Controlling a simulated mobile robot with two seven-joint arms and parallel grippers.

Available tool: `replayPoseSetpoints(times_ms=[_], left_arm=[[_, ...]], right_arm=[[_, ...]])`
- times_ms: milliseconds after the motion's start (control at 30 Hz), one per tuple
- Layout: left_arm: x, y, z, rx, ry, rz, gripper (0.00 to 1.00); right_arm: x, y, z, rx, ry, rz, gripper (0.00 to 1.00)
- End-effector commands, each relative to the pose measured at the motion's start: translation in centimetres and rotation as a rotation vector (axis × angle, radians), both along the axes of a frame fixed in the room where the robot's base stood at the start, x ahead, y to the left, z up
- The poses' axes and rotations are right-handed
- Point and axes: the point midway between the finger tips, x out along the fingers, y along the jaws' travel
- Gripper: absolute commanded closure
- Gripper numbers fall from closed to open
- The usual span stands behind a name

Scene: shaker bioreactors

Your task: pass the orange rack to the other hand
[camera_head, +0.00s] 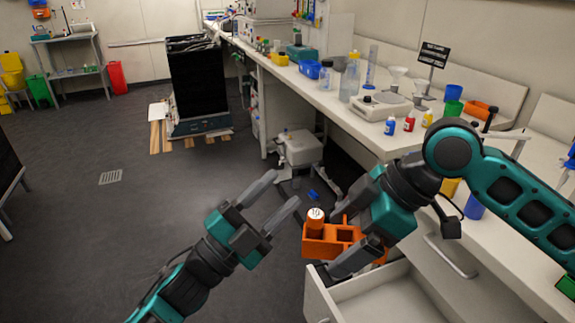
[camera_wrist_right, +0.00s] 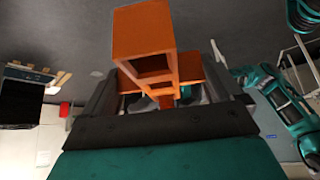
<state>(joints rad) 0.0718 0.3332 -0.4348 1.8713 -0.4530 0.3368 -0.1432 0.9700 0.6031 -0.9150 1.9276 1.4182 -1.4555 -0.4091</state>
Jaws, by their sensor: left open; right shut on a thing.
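The orange rack (camera_head: 320,246) is in the head view, right of centre, held above the open drawer. A small bottle with an orange body and a white numbered cap (camera_head: 316,217) stands in its left compartment. My right gripper (camera_head: 352,243) is shut on the rack's right part. In the right wrist view the rack (camera_wrist_right: 143,32) fills the upper middle, between the dark fingers. My left gripper (camera_head: 272,201) is open and empty, just left of the rack and apart from it. Its two grey fingers point up and to the right, towards the rack's side.
An open white drawer (camera_head: 318,298) lies below the rack. The white bench (camera_head: 335,100) on the right carries bottles, a balance (camera_head: 385,104) and small coloured bottles. A black cabinet (camera_head: 198,85) stands at the back.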

Motion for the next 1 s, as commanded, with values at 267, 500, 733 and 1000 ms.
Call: replayPoseSetpoints(times_ms=[267,500,733,1000], left_arm=[[-3.0,-5.1,8.4,0.287,-0.583,-0.242,0.49],[-6.0,-7.1,10.5,0.582,-1.027,-0.448,0.49],[-7.1,-6.6,10.0,0.911,-1.378,-0.660,0.49],[-6.4,-4.9,8.8,1.338,-1.676,-0.951,0.49]], right_arm=[[0.0,0.0,0.0,0.001,-0.001,0.000,0.38],[0.0,0.0,0.0,0.001,-0.001,-0.001,0.38],[0.0,0.0,0.0,0.001,-0.001,-0.001,0.38],[0.0,0.0,0.0,0.001,0.000,0.000,0.38]])
